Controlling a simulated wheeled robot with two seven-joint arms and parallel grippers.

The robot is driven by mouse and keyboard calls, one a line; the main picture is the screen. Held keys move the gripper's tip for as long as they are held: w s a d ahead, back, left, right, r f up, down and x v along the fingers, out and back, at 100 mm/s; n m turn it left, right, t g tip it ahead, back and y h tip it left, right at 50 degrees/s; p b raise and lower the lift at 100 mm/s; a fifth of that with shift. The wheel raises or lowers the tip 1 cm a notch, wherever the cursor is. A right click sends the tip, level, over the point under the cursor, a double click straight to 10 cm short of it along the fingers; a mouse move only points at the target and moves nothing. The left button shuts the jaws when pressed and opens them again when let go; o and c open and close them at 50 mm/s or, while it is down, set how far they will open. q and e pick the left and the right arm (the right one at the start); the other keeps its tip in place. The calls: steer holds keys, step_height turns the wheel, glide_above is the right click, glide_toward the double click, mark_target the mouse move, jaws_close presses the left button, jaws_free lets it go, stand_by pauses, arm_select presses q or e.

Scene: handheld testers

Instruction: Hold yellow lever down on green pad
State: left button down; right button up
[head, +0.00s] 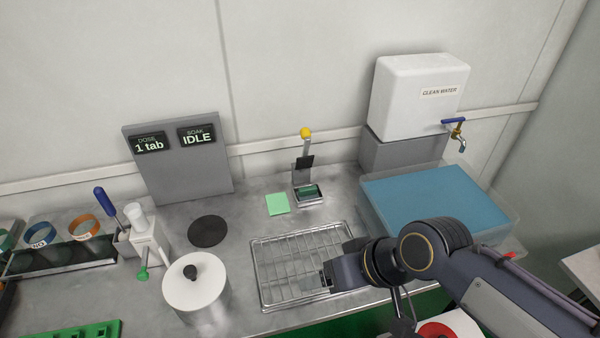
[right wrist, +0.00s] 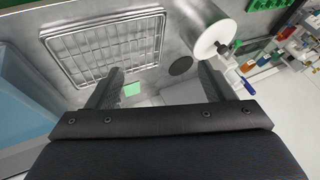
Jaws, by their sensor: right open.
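The yellow lever (head: 305,133) is a round yellow knob on a grey upright arm, standing up from a small device (head: 308,194) near the back wall. A flat light-green pad (head: 277,203) lies on the metal counter just left of the device. The pad also shows between my fingers in the right wrist view (right wrist: 132,89), where I cannot make out the lever. My right gripper (head: 326,279) is over the right part of the wire rack, in front of the lever and apart from it. Its fingers (right wrist: 160,72) are spread with nothing between them. My left gripper is not in view.
The wire rack (head: 262,270) lies in front of the pad. A blue-filled tub (head: 435,200) and a clean water tank (head: 415,95) stand right. A white-lidded canister (head: 192,290), a black disc (head: 208,231) and a display panel (head: 175,175) are left.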

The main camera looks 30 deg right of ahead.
steer(key=shift+c, duration=0.2)
